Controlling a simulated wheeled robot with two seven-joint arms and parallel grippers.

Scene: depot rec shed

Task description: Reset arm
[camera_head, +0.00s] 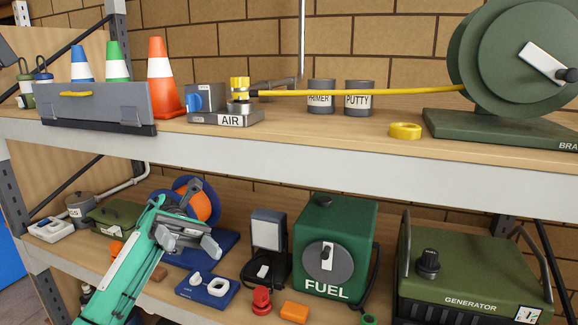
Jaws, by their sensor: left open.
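My left arm comes in from the lower left, its teal link slanting up in front of the lower shelf. My left gripper (192,244) is at the arm's upper end, open, and I see nothing between its fingers. It is in front of an orange and blue reel (203,205) and hides part of it. Whether it touches anything there I cannot tell. My right gripper is not in view.
The lower shelf is crowded: a blue block with white rings (207,288), a green FUEL box (335,240), a red knob piece (261,299) and a generator (470,275). The upper shelf's front edge (300,160) runs above the gripper. Cones and a hose reel (510,60) stand on it.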

